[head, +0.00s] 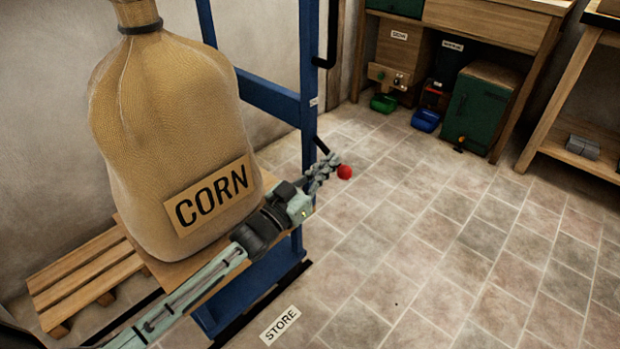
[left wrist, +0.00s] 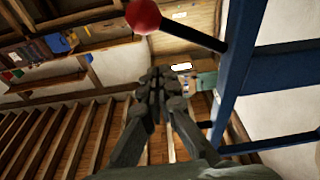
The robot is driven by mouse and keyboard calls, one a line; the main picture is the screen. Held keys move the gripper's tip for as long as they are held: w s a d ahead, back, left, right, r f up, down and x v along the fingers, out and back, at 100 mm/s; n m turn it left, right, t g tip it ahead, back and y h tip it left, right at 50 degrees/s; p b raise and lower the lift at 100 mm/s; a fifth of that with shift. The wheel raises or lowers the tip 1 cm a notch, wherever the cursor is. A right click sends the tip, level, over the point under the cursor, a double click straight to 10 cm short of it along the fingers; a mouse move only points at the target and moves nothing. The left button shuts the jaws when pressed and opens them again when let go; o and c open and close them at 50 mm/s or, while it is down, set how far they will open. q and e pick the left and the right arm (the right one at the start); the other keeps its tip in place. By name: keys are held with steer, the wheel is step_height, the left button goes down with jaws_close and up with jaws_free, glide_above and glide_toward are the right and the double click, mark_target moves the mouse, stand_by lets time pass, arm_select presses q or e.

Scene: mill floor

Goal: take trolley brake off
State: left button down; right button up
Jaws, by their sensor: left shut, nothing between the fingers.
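The blue trolley frame (head: 308,95) stands upright behind the corn sack, and its blue post also shows at the right of the left wrist view (left wrist: 238,65). A red ball knob (head: 344,172) on a dark rod sticks out from the frame; in the left wrist view the red knob (left wrist: 143,16) is at the top, with its rod running to the blue post. My left gripper (head: 328,166) is shut and empty, its fingertips close beside the knob. I cannot tell whether they touch it. My right gripper is not in view.
A full sack marked CORN (head: 165,130) stands beside my left arm. A wooden pallet (head: 80,275) lies at the left. A STORE label (head: 281,325) is on the floor. A green cabinet (head: 478,108) and benches stand at the back. The tiled floor at right is clear.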

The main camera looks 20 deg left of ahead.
arm_select(q)
steer(key=v, duration=0.6)
steer(key=shift+r, duration=0.1)
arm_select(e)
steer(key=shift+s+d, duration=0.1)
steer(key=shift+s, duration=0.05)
arm_select(q)
steer(key=s+a+f+n+g+y+p, duration=0.1)
steer(key=s+f+g+y, duration=0.25)
steer(key=f, duration=0.25)
steer(key=s+a+f+n+g+y+p, duration=0.1)
steer(key=s+a+f+g+y+p, duration=0.2)
steer(key=f, duration=0.4)
steer(key=s+f+g, duration=0.3)
steer(key=s+g, duration=0.2)
steer(key=s, duration=0.4)
steer(key=s+a+f+g+y, duration=0.1)
steer(key=s+f+g, duration=0.3)
steer(key=s, duration=0.5)
steer(key=shift+a+f+g, duration=0.15)
steer(key=shift+a+g, duration=0.1)
steer(key=shift+g, duration=0.1)
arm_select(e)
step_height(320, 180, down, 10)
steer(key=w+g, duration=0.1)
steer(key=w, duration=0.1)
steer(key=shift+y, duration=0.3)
